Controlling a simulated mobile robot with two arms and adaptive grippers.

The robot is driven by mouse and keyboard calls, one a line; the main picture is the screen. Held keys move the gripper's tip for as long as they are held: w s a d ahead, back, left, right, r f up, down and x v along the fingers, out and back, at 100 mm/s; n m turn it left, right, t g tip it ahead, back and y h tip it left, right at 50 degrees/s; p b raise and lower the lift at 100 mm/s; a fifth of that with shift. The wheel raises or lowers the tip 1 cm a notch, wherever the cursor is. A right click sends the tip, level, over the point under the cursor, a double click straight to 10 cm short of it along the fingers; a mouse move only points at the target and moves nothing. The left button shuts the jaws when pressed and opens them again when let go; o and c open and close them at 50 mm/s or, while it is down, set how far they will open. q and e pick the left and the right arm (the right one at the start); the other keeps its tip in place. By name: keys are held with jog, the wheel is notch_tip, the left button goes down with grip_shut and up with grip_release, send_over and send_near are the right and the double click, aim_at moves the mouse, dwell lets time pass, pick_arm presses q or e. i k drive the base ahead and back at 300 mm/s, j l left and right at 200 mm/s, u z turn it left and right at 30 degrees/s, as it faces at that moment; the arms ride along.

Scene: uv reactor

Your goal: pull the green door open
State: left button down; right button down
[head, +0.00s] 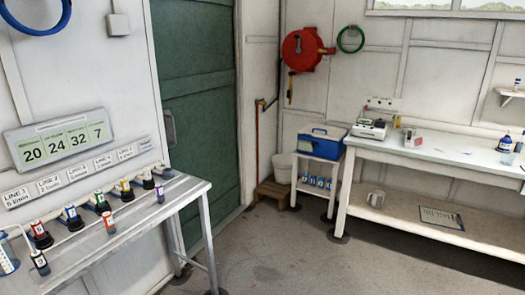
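The green door (205,100) stands in the wall at the left of the middle in the head view. It looks shut in its pale frame. A grey metal handle (170,128) is at its left edge. The top of the door is cut off by the picture edge, and its lower left part is hidden behind the metal table. Neither of my grippers is in view.
A metal table (178,200) with several small bottles stands in front of the door's lower left. A wooden step (275,192), white bucket (282,166) and small stand (318,180) are right of it. Grey floor (280,250) is clear between table and white bench (430,150).

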aim_at(194, 42)
jog(key=i+u, duration=0.1)
jog(key=i, duration=0.55)
jog(key=i+l+u, duration=0.1)
jog(key=i, duration=0.6)
jog(key=i+l+u, duration=0.1)
jog(key=i, duration=0.55)
jog(key=i+l+u, duration=0.15)
jog(key=i+u, duration=0.3)
jog(key=i+l+u, duration=0.25)
jog(key=u, duration=0.2)
jog(key=i+l+u, duration=0.3)
jog(key=l+u, duration=0.15)
jog(key=i+l+u, duration=0.2)
jog(key=l+u, duration=0.25)
jog(key=i+l+u, duration=0.1)
jog(key=l+u, duration=0.35)
jog(key=l, duration=0.15)
